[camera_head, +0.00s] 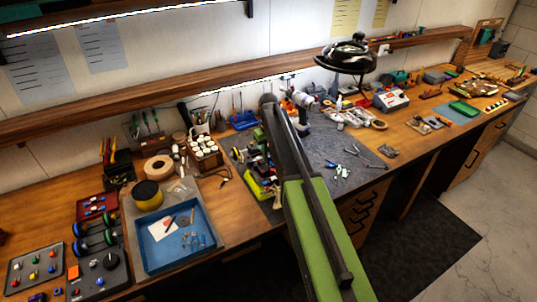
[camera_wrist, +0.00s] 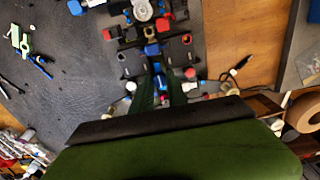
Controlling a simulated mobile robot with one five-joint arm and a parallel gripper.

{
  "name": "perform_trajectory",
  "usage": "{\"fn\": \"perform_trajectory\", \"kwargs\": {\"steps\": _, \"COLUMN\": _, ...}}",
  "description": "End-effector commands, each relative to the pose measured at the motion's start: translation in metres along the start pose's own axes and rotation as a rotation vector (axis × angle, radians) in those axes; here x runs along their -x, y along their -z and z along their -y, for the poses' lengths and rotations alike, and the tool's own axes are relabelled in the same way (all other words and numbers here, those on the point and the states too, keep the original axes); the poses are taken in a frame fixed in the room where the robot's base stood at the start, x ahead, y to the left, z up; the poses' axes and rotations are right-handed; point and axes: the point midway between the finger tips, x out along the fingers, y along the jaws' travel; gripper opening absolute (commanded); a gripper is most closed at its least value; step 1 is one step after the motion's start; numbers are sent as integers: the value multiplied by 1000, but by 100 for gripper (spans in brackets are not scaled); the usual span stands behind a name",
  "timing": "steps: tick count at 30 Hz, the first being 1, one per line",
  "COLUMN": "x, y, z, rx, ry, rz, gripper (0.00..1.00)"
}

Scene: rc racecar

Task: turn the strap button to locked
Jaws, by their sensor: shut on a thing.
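The rc racecar (camera_wrist: 160,40) lies at the top middle of the wrist view, with dark, red and blue parts. It also shows in the head view (camera_head: 258,162), partly hidden behind my arm. My gripper (camera_wrist: 160,75) reaches up onto the near part of the car, its dark green fingers close together. The jaws are shut on a small blue piece (camera_wrist: 158,68), which looks like the strap button. The fingers cover much of it, so I cannot tell how it is turned. In the head view my arm hides the fingertips.
A grey mat (camera_wrist: 85,90) lies under the car. Pliers (camera_head: 343,168) and small tools lie to its right in the head view. A blue tray (camera_head: 150,262) stands at the left, near a tape roll (camera_head: 158,168). A black lamp (camera_head: 345,58) hangs over the bench.

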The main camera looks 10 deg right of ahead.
Motion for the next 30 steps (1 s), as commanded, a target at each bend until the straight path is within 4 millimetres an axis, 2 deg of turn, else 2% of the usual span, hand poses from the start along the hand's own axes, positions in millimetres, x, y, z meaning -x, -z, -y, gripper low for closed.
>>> {"fn": "perform_trajectory", "kwargs": {"steps": 11, "x": 0, "y": 0, "z": 1, "rx": -173, "ry": 0, "rz": 0, "gripper": 0}}
{"fn": "perform_trajectory", "kwargs": {"steps": 30, "x": 0, "y": 0, "z": 1, "rx": -774, "ry": 0, "rz": 0, "gripper": 0}}
